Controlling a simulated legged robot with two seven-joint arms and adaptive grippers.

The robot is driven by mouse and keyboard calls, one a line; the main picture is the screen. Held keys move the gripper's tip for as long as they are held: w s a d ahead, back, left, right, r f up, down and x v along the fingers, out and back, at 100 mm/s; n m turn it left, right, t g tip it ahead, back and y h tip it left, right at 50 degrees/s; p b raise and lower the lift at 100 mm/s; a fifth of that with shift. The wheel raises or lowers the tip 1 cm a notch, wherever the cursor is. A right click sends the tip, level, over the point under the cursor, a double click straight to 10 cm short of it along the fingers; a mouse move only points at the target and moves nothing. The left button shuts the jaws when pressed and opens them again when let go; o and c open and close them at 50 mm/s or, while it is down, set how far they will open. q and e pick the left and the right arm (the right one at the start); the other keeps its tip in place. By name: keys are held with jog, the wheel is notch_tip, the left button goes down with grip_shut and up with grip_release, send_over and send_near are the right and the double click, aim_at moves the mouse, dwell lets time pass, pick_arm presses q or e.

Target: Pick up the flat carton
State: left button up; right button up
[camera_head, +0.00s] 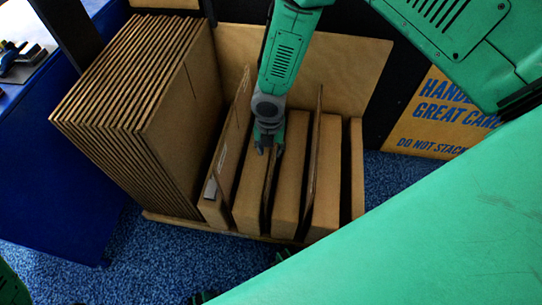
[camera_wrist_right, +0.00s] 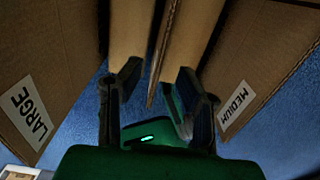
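A thin flat carton (camera_head: 271,185) stands on edge in a narrow slot between two thick brown blocks of the rack. Its edge also shows in the right wrist view (camera_wrist_right: 164,52). My right gripper (camera_head: 267,147) reaches down over this slot from above. In the right wrist view, the right gripper's two dark fingers (camera_wrist_right: 158,92) are apart, one on each side of the carton's edge, with visible gaps. The carton's lower part is hidden in the slot in the head view. I cannot make out my left gripper.
A tight stack of large flat boards (camera_head: 135,80) stands left of the slots. Panels labelled LARGE (camera_wrist_right: 32,112) and MEDIUM (camera_wrist_right: 236,105) flank the gripper. Another thin sheet (camera_head: 314,150) stands to the right. A blue table (camera_head: 50,150) is at the left; blue carpet lies in front.

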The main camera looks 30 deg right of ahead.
aim_at(272, 160)
jog(key=f, duration=0.1)
jog(key=f+b, duration=0.1)
jog(key=f, duration=0.3)
jog(key=shift+d+f, duration=0.1)
jog(key=shift+d, duration=0.3)
jog(key=f+b, duration=0.1)
jog(key=f, duration=0.2)
jog(key=f+b, duration=0.1)
jog(key=shift+w+f+b, duration=0.3)
jog(key=shift+f, duration=0.1)
jog(key=shift+d, duration=0.1)
grip_shut()
